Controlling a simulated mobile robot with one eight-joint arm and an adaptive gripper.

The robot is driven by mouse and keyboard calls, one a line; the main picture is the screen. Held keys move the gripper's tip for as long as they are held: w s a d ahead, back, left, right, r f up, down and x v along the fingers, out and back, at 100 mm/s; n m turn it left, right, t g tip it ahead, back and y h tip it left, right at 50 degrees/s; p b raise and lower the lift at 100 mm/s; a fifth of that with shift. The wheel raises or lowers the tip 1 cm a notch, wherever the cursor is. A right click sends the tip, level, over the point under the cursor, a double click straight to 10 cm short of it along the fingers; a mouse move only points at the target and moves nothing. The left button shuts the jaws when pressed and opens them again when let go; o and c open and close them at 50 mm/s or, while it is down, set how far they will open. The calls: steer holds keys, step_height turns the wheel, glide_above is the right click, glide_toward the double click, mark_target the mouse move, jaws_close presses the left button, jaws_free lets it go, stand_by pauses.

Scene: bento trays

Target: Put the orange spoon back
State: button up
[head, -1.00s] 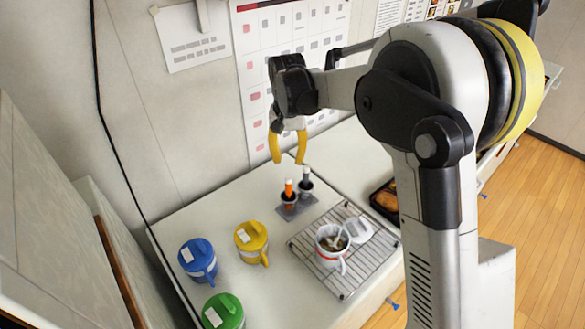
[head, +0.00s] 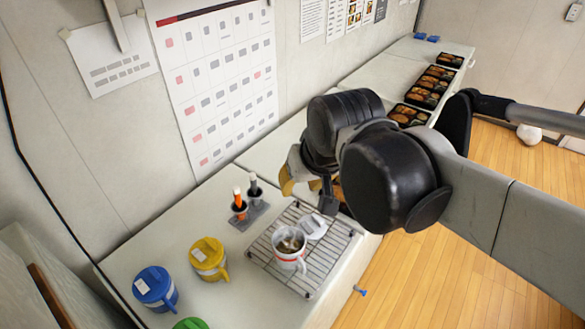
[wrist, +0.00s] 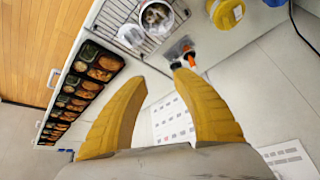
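The orange spoon (head: 239,202) stands upright in the left cup of a small grey holder (head: 246,219), its light-tipped handle upward. A dark grey-handled one (head: 253,187) stands in the cup beside it. Their bowls are hidden. In the wrist view the orange handle (wrist: 190,61) shows just beyond the right fingertip. My gripper (wrist: 160,77) is open, with its two yellow fingers apart and nothing between them. In the head view my gripper (head: 287,182) hangs over the counter, to the right of the holder and apart from it, partly hidden by my arm.
A white mug with a red band (head: 288,262) and contents inside stands on a wire rack (head: 264,258), with a white item behind it. Yellow (head: 207,262), blue (head: 155,291) and green (head: 190,324) lidded mugs stand at left. Bento trays (head: 428,90) line the far counter.

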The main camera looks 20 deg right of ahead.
steer(key=s+d+f+t, duration=0.1)
steer(key=s+f, duration=0.1)
steer(key=s, duration=0.3)
steer(key=shift+d+f+t, duration=0.3)
steer(key=shift+f, duration=0.05)
steer(key=shift+s, duration=0.1)
step_height(320, 180, down, 10)
steer(key=b, duration=0.9)
steer(key=shift+b, duration=0.4)
steer(key=shift+r, duration=0.1)
